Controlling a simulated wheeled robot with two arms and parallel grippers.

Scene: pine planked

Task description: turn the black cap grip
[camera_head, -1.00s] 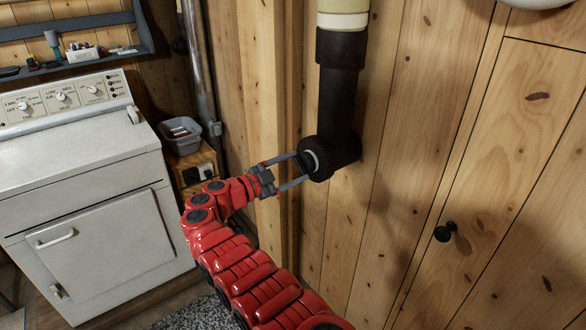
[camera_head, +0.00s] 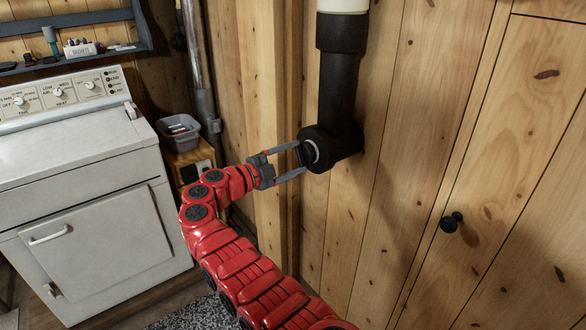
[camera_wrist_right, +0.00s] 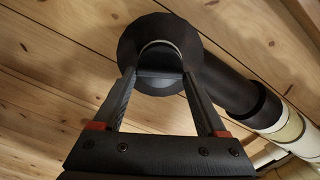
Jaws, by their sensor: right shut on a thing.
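The black cap grip (camera_head: 303,153) sits on the end of the dark pipe elbow (camera_head: 325,147), which sticks out at the lower end of a vertical pipe on the plank wall. In the wrist view, the cap grip (camera_wrist_right: 160,82) lies between the fingertips, with a pale ring arc behind it. My right gripper (camera_head: 301,157) is shut on the cap grip, one finger on each side; it also shows in the wrist view (camera_wrist_right: 159,80). The finger contact is dark and small in the head view. My left gripper is out of view.
A white dryer (camera_head: 100,215) stands at the left, with a grey tub (camera_head: 180,135) on a small wooden stand beside it. A blue-grey shelf (camera_head: 80,52) hangs above. A wooden door with a black knob (camera_head: 450,223) is at the right.

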